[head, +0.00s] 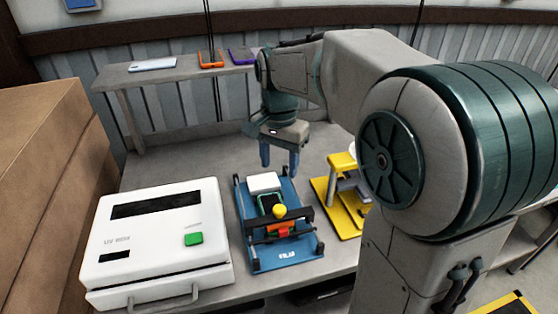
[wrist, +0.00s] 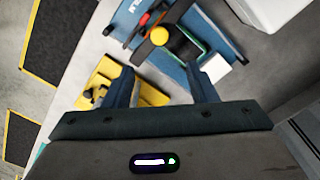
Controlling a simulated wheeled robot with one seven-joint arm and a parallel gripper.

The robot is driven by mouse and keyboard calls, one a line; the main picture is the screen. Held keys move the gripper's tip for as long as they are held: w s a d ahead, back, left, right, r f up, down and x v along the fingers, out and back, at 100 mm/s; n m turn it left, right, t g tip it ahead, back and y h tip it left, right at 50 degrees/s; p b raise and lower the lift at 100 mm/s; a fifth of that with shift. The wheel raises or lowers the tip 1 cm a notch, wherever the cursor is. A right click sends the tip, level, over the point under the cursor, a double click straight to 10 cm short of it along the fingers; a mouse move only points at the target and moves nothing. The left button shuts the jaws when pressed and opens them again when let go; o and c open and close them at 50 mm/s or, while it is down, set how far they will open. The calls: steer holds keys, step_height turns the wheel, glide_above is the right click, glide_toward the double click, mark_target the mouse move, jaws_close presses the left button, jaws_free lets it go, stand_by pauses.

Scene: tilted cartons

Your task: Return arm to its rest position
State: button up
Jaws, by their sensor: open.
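My arm reaches out from the right in the head view, over the grey table. My gripper (head: 280,156) hangs above the table, behind the blue fixture (head: 285,259), with its two blue fingers pointing down. In the wrist view, the fingers of my gripper (wrist: 165,86) stand wide apart with nothing between them. The blue fixture also shows beyond them in the wrist view (wrist: 128,18). It carries a white block (head: 264,182), a yellow knob (head: 279,211) and a dark bar.
A white UV box (head: 150,265) stands at the left of the table, beside stacked cartons (head: 50,170). A yellow stand (head: 345,211) is right of the fixture, partly behind my arm. A raised shelf (head: 180,73) at the back holds an orange item (head: 210,58) and others.

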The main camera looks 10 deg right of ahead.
stand_by(0.4)
steer(key=s+d+f+n+t, duration=0.1)
steer(key=s+n, duration=0.3)
steer(key=s, duration=0.4)
steer(key=s+d+f+n+t, duration=0.2)
steer(key=s+d+f+n, duration=0.1)
steer(key=s, duration=0.6)
steer(key=shift+d+f+n, duration=0.2)
steer(key=shift+f+n, duration=0.25)
steer(key=shift+n, duration=0.25)
